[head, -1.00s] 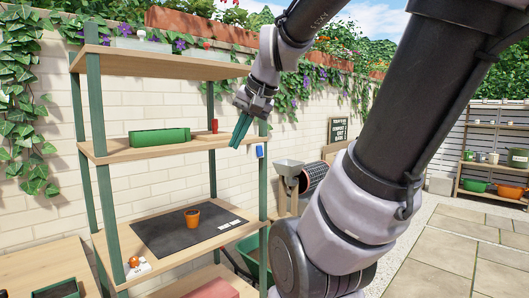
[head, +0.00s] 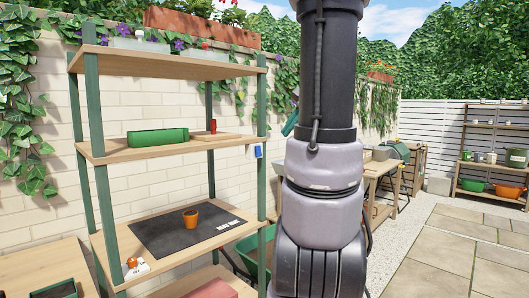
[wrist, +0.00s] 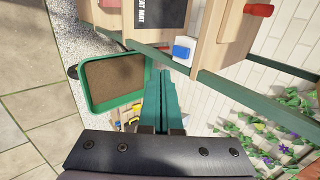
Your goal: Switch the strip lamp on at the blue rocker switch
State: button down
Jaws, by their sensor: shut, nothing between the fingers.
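The blue rocker switch (head: 259,151) is on the front right green post of the shelf rack, level with the middle shelf. It also shows in the wrist view (wrist: 181,52), beyond my fingertips and slightly to their right. My gripper (wrist: 160,73) has its green fingers together with nothing between them, apart from the switch. In the head view only a bit of a green finger (head: 290,125) shows to the right of the post; my arm hides the rest. I cannot make out the strip lamp in either view.
The rack's middle shelf (head: 125,154) holds a green box and a small red item. Below, a dark mat (head: 150,232) carries an orange pot (head: 191,218). A green wheelbarrow tray (wrist: 140,78) is left of my fingers in the wrist view. Paving on the right is clear.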

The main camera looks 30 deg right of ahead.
aim_at(258, 151)
jog(key=shift+w+a+r+x, duration=0.1)
jog(key=shift+w+r+x, duration=0.2)
jog(key=shift+x, duration=1.9)
jog(key=shift+w+a+r+x, duration=0.1)
jog(key=shift+w+r+x, duration=0.15)
jog(key=shift+x, duration=1.95)
jog(key=shift+w+a+r+x, duration=0.1)
jog(key=shift+w+r+x, duration=0.2)
jog(key=shift+x, duration=1.95)
jog(key=shift+f, duration=0.1)
jog(key=shift+w+f, duration=0.2)
jog(key=shift+w, duration=0.05)
